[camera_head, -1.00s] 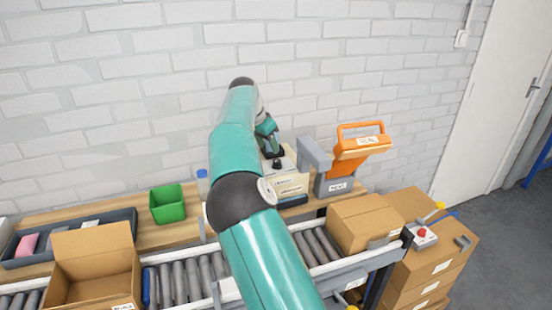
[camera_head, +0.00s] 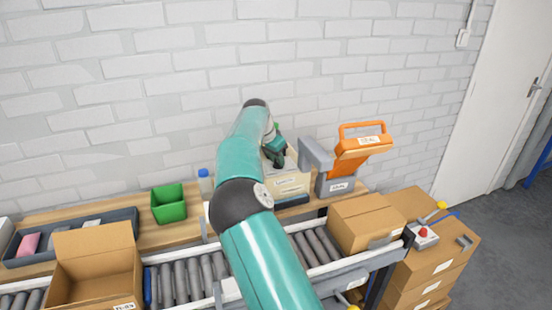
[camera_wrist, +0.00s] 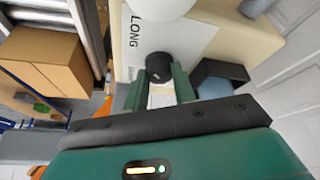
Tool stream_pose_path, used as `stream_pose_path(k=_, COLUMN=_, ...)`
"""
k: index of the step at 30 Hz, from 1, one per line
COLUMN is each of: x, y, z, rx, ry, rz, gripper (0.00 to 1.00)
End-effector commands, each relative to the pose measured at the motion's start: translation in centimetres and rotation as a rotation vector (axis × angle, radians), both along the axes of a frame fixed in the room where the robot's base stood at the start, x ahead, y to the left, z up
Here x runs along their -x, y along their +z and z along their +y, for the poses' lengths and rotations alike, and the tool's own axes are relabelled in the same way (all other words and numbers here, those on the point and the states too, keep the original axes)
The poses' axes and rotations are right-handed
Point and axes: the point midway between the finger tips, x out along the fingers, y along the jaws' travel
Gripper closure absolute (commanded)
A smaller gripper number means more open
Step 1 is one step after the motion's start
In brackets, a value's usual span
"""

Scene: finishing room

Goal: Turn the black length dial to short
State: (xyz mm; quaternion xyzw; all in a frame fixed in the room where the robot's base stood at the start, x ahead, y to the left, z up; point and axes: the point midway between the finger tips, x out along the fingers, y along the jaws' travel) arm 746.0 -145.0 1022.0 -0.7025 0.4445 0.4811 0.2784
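The black length dial (camera_wrist: 160,67) sits on the cream machine (camera_wrist: 235,40) in the wrist view, beside a white plate printed "LONG" (camera_wrist: 134,32). My gripper (camera_wrist: 160,82) has its two green fingers apart, one on each side of the dial's near edge. I cannot tell whether they touch it. In the head view my gripper (camera_head: 275,151) is over the top of the cream machine (camera_head: 292,187) and hides most of the dial there. The dial's pointer and exact setting are not readable.
An orange-handled grey device (camera_head: 350,155) stands close to the right of the machine. A green bin (camera_head: 168,205) and a blue-capped bottle (camera_head: 205,182) are to the left. A roller conveyor with cardboard boxes (camera_head: 365,221) runs in front. A white wall is behind.

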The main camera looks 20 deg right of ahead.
Motion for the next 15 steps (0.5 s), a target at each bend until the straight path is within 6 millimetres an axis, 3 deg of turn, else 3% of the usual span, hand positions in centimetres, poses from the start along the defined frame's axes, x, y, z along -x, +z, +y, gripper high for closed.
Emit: stream_pose_path(k=15, x=0.13, y=0.11, z=-0.04, rx=-0.001, ry=0.108, rz=-0.002, gripper=0.96)
